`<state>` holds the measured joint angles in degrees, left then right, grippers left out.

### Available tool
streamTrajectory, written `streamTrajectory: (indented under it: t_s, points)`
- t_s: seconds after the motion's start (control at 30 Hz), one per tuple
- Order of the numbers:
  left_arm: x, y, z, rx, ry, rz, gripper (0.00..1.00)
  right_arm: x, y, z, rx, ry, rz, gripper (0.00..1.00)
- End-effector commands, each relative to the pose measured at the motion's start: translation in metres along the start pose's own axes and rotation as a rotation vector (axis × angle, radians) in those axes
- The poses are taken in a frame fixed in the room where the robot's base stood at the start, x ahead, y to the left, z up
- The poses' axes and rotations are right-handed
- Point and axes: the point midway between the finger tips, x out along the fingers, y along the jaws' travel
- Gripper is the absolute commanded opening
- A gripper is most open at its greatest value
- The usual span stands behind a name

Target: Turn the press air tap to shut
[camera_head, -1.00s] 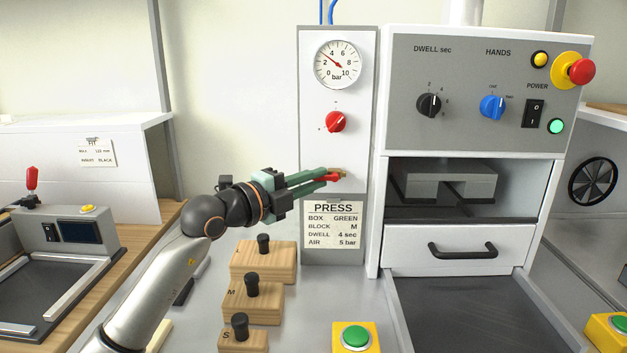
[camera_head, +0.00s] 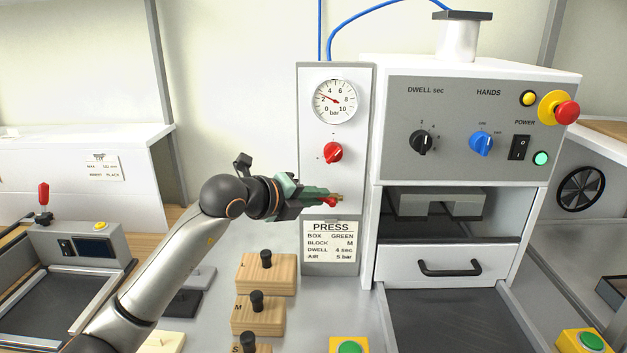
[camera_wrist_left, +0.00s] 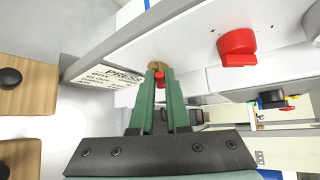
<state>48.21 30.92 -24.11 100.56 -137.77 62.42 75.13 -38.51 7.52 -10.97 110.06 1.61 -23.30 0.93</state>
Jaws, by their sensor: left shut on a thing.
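The press air tap (camera_head: 331,202) is a small red lever on a brass fitting, low on the grey-edged air panel (camera_head: 352,130). My left gripper (camera_head: 328,198) is at the tap, its green fingers shut on the red lever. In the left wrist view the red lever (camera_wrist_left: 159,79) shows between the fingertips, with the brass body (camera_wrist_left: 155,65) just beyond. The fingers hide part of the lever, so its exact angle is hard to tell. My right gripper is not in view.
Above the tap are a red regulator knob (camera_head: 333,153) and a pressure gauge (camera_head: 334,100). A PRESS card (camera_head: 331,241) hangs just below. The press (camera_head: 460,230) stands close on the right. Wooden blocks (camera_head: 266,272) stand below the arm.

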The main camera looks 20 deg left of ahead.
Motion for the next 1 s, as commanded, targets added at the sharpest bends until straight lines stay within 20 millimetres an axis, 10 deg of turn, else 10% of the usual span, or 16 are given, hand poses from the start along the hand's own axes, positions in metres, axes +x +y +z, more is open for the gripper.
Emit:
streamTrajectory:
  t_s: [1.0]
  points:
    - [0.011,-0.032,-0.01,0.632,-0.004,0.63,0.0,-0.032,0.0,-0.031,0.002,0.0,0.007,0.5]
